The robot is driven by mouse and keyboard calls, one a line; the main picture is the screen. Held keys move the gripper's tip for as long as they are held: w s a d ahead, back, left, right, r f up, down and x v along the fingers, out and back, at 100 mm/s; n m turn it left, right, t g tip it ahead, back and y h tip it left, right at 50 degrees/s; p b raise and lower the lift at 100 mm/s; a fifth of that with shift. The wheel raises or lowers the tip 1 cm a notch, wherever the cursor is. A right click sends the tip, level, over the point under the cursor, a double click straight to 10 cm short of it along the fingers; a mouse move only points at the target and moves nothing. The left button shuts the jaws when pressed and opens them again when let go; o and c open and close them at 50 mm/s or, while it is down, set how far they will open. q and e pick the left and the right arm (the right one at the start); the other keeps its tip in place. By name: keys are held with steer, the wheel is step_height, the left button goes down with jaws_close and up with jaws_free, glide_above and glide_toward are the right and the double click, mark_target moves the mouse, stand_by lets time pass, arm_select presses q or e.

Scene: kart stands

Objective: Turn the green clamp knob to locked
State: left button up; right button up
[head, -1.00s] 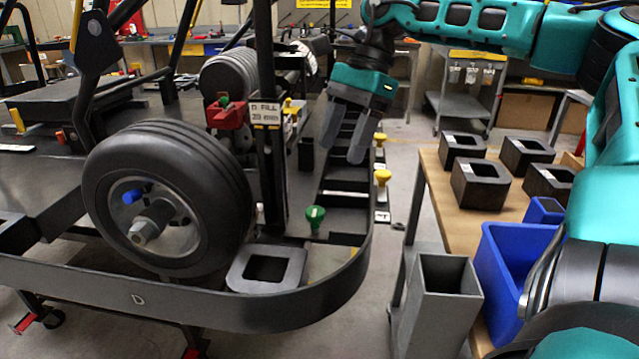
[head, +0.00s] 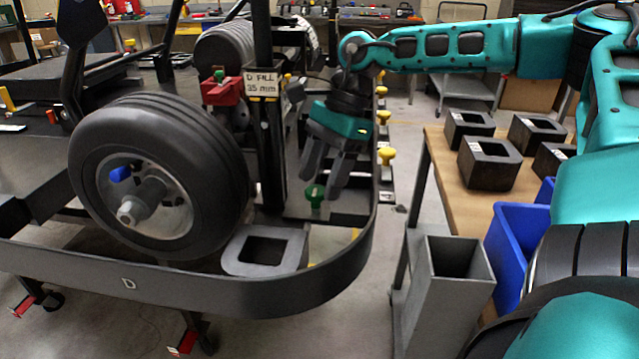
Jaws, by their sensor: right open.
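The green clamp knob (head: 314,194) stands on the kart stand's dark tray, right of the post with the "D FILL 35 mm" label (head: 262,86). My right gripper (head: 324,190) points down at the knob with its two grey fingers apart. The fingertips are close around or just beside the knob. I cannot tell whether they touch it. Part of the knob shows between the fingers. My left gripper is not in view.
A kart wheel (head: 160,180) and a square grey block (head: 265,250) are left of the knob. The curved bumper (head: 200,295) runs in front. Yellow knobs (head: 386,155) stand right. A wooden table (head: 450,190) holds dark square blocks; blue bins (head: 520,240) and a grey box (head: 450,290) are nearer.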

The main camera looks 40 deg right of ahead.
steer(key=shift+a+f, duration=0.25)
steer(key=shift+f, duration=0.4)
steer(key=shift+c, duration=0.3)
steer(key=c, duration=1)
steer(key=shift+o, duration=0.2)
